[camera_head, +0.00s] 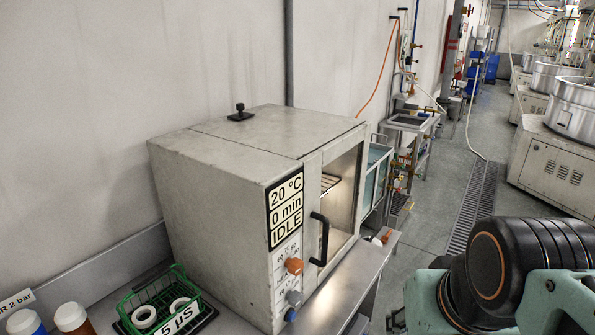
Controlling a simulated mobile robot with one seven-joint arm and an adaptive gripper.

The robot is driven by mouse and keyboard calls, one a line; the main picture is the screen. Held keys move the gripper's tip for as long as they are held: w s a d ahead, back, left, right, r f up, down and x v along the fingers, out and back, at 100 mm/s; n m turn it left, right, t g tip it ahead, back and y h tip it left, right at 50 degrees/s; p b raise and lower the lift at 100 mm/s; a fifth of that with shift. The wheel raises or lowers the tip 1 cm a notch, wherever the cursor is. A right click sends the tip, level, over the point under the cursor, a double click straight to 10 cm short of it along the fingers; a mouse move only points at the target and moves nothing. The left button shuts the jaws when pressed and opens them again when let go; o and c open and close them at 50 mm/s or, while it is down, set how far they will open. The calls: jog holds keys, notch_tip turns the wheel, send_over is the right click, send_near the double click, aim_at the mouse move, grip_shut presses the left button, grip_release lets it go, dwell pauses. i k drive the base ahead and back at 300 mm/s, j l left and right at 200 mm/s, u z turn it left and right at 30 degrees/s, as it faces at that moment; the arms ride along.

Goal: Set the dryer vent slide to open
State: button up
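The dryer (212,205) is a grey metal box on the bench against the wall. Its display (286,208) reads 20 °C, 0 min, IDLE. On its top, toward the back, a black knob stands on a small dark plate (240,115); this looks like the vent slide. I cannot tell from here whether it is open or closed. The front has a window with a wire rack behind it and a black handle (320,240). My gripper is not in view; a black and teal part of my arm shows at the lower right.
A green wire basket (172,290) with white rings stands left of the dryer, beside capped bottles (70,318). The metal bench (345,290) is bare in front of the dryer. A sink (410,122) stands beyond it. The wall is close behind the dryer. Machines line the aisle at right.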

aim_at(240, 107)
jog(key=i+l+u, duration=0.1)
jog(key=u, duration=0.35)
jog(key=i+l+u, duration=0.2)
jog(key=u, duration=0.25)
jog(key=i+l+u, duration=0.15)
jog(key=l, duration=0.2)
jog(key=i+l+u, duration=0.15)
jog(key=l, duration=0.25)
